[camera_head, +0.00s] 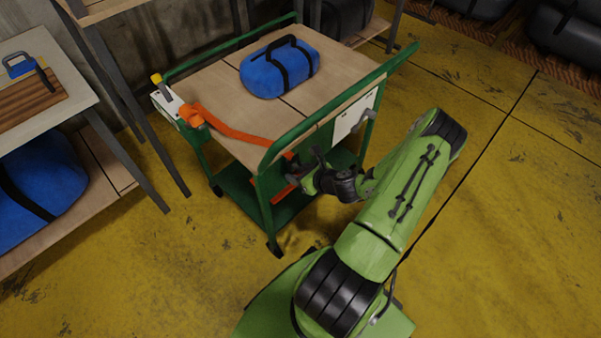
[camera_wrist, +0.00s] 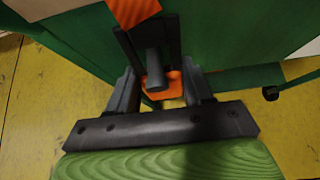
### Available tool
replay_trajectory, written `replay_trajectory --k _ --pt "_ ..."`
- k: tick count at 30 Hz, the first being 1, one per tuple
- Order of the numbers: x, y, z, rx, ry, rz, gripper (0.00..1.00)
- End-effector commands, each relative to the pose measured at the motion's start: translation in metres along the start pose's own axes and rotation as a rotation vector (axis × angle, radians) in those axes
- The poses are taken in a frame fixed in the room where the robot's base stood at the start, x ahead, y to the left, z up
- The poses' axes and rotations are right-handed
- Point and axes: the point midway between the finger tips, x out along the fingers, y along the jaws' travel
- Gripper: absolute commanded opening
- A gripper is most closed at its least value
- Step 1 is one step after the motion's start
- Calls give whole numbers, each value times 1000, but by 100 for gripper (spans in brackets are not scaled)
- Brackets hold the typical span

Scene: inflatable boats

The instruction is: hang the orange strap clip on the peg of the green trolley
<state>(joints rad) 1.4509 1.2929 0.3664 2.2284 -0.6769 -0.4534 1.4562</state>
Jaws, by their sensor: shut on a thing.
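The green trolley (camera_head: 287,137) stands in the middle of the head view. An orange strap (camera_head: 240,135) runs from an orange block at its left corner, along the near edge, to my gripper (camera_head: 308,172) at the near right corner. In the wrist view, my gripper (camera_wrist: 158,70) is shut on the orange strap clip (camera_wrist: 162,87), close to the trolley's green side. A grey round stub (camera_wrist: 154,62) shows between the fingers, overlapping the clip. I cannot tell whether it is the peg or whether the clip is around it. My gripper hides much of the clip in the head view.
A blue bag (camera_head: 262,78) lies on the trolley's top. A white panel (camera_head: 352,118) with a grey fitting is on its right end. A white box (camera_head: 166,104) with a yellow-topped part is at its left. A table (camera_head: 60,112) stands at the left.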

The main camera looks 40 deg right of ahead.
Motion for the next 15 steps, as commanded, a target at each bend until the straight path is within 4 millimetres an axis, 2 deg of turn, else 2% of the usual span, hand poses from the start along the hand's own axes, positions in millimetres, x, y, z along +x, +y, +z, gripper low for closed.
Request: replay_trajectory --k 12,13,15 --pt "0 0 0 0 -1 0 17" --pt "0 0 0 0 -1 0 53" --pt "0 0 0 0 -1 0 64"
